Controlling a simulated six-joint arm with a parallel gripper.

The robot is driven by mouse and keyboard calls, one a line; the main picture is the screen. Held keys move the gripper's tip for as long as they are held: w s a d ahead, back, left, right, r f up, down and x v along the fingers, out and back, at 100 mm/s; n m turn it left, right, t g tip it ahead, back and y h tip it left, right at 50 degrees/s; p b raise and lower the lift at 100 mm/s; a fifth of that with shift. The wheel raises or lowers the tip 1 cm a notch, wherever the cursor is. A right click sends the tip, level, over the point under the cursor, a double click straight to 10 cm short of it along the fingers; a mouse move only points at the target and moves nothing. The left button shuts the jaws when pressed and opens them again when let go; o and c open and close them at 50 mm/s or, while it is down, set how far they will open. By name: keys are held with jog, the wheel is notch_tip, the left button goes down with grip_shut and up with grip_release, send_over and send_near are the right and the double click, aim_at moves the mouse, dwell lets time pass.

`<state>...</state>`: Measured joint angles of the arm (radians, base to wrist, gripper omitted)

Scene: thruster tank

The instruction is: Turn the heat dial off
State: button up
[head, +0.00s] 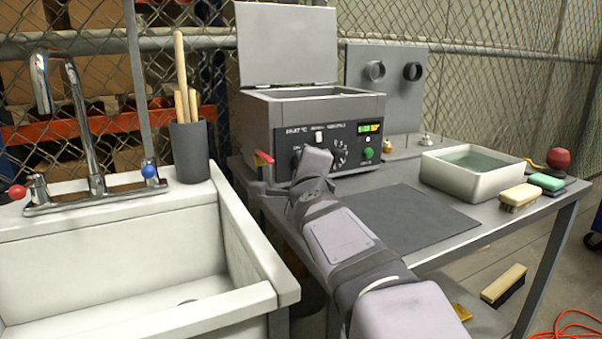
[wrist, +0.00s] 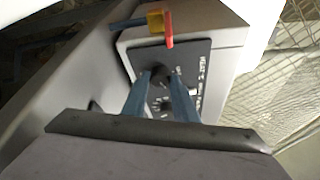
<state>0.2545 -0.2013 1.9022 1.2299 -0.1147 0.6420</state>
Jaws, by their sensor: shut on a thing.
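The tank unit (head: 262,112) is a grey metal box with its lid raised. Its front has a dark control panel (head: 352,128) marked with HEAT lettering. The heat dial (wrist: 160,71) is a dark round knob by that lettering. My gripper (wrist: 162,80) reaches the panel with its two blue fingers on either side of this dial, shut on it. In the head view my wrist and arm cover much of the panel's lower left, so the fingers' contact and the dial's pointer cannot be made out.
A red-handled valve (head: 264,157) sticks out left of the panel, close to my gripper. A second dial (head: 341,153) and a green button (head: 368,153) are to the right. A white sink (head: 110,215) is left; a water basin (head: 440,175) and brushes (head: 520,196) are right.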

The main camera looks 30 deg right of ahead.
dwell(0.3)
jog(key=o, duration=1.1)
jog(key=shift+r, duration=0.15)
jog(key=shift+r+p, duration=0.85)
jog(key=shift+p, duration=0.2)
jog(key=o, duration=0.6)
notch_tip(320, 180, up, 6)
jog(key=p, duration=0.5)
jog(key=shift+c, duration=0.2)
jog(key=shift+s+d+r+p, duration=0.15)
jog(key=shift+r+p, duration=0.75)
jog(key=shift+p, duration=0.1)
jog(key=c, duration=0.6)
jog(key=shift+r+p, duration=0.25)
jog(key=shift+p, duration=0.15)
jog(key=shift+f, duration=0.15)
